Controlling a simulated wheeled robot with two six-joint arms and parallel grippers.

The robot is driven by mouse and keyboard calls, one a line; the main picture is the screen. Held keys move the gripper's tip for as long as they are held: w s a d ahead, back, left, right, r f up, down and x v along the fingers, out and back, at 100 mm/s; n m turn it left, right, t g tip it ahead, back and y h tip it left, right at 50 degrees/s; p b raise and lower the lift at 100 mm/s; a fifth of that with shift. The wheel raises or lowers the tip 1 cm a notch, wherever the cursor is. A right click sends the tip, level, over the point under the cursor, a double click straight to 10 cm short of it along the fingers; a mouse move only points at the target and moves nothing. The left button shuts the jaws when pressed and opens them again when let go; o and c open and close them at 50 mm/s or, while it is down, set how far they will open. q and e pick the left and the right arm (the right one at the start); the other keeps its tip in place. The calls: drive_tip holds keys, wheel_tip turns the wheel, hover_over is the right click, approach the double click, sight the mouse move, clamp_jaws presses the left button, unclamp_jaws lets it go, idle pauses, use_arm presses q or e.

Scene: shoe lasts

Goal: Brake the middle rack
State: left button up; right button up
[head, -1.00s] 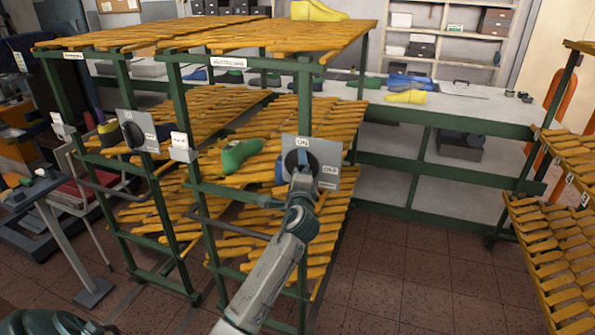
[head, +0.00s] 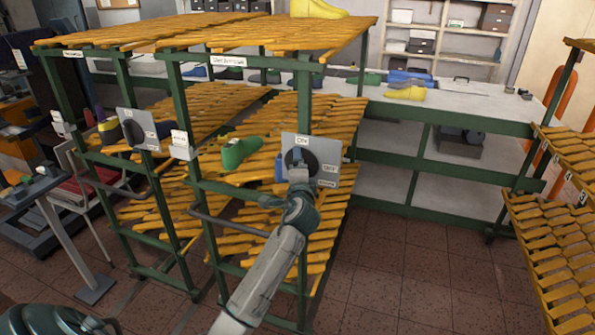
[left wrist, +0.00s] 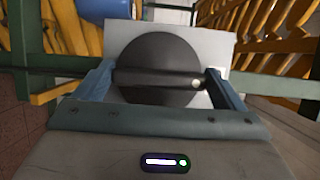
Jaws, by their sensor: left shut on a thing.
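The middle rack (head: 304,105) has a green frame and slanted yellow slat shelves. A pale plate (head: 325,150) on its front right post carries a round black dial (head: 302,160). The plate has an ON label above the dial and another label at its right. My left gripper (head: 299,182) is at the dial. In the left wrist view, its two fingers (left wrist: 160,84) are shut on the raised bar across the dial (left wrist: 155,55). The bar lies level in that view, with a white dot near its right end. My right gripper is out of view.
Another rack (head: 120,85) with its own dial plate (head: 138,130) stands close at the left. A third slatted rack (head: 545,215) is at the right edge. A green shoe last (head: 240,152) lies on the middle rack's shelf. A long bench (head: 460,120) stands behind.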

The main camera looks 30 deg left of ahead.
use_arm(q)
drive_tip(key=o, duration=0.7)
drive_tip(key=shift+s+f, duration=0.1)
drive_tip(key=b+v, duration=0.3)
drive_tip(key=v, duration=0.7)
drive_tip(key=shift+s+d, duration=0.2)
drive_tip(key=shift+s, duration=0.05)
